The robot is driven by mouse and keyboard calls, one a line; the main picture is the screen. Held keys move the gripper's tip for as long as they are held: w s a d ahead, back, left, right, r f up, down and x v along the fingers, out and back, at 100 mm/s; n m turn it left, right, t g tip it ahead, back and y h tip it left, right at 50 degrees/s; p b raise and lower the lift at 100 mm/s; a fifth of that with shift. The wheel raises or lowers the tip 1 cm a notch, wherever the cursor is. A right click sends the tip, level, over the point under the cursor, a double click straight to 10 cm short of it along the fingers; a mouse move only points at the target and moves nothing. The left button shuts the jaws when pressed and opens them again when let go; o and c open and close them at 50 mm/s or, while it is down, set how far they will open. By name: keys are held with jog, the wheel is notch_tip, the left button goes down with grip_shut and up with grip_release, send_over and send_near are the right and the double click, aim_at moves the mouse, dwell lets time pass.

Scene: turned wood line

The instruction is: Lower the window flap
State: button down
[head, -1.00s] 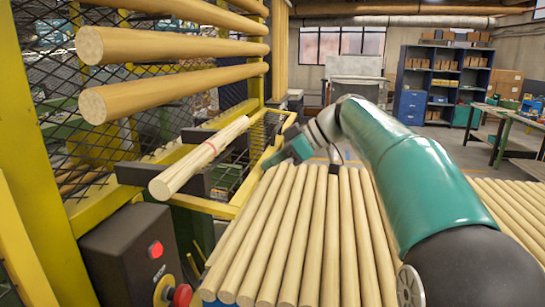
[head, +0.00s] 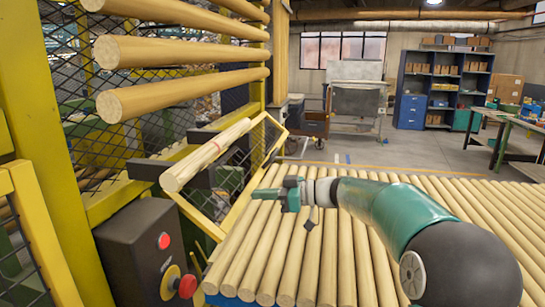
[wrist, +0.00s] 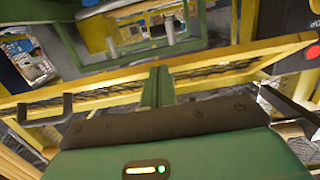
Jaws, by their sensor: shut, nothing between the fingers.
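The window flap is a yellow frame with dark mesh (head: 257,178), at the left of the head view beside the yellow guard. My gripper (head: 257,193) is shut and empty, pointing left at the flap's outer edge. Its green fingers (wrist: 157,78) stand together in front of the bar in the wrist view. I cannot tell whether they touch it.
A control box (head: 145,250) with a red stop button stands at the front left. A bed of round wooden poles (head: 300,255) runs below my arm. Open floor lies behind.

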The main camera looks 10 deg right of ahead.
jog(key=a+f, duration=0.2)
jog(key=w+a+f, duration=0.1)
jog(key=a+f, duration=0.1)
jog(key=a, duration=0.1)
jog(key=w+a+f, duration=0.1)
jog(key=a+f, duration=0.2)
jog(key=shift+w+a, duration=0.15)
jog(key=shift+w, duration=0.1)
jog(key=shift+w+a+f, duration=0.2)
jog(key=shift+w+a, duration=0.05)
jog(key=shift+a, duration=0.4)
jog(key=shift+d, duration=0.1)
dwell(1.1)
